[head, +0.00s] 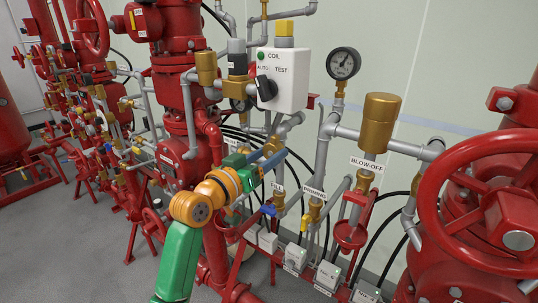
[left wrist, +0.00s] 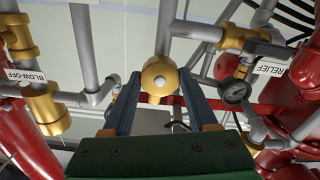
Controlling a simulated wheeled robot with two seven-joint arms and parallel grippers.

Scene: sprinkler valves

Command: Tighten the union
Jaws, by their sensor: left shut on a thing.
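My left gripper (head: 277,159) reaches in among the grey pipes below the white coil box, and its blue fingers point away to the right. In the left wrist view its fingers (left wrist: 160,82) stand on either side of a round brass fitting, the union (left wrist: 159,76), and are shut on it. A grey pipe runs up from the union in that view. My right gripper is in neither view.
A coil box (head: 284,82) with a black knob hangs above my gripper. A pressure gauge (head: 343,64), a brass blow-off fitting (head: 379,122) and a large red handwheel (head: 430,205) stand to the right. Red valves and pipes crowd the left. A RELIEF tag (left wrist: 273,69) hangs near the union.

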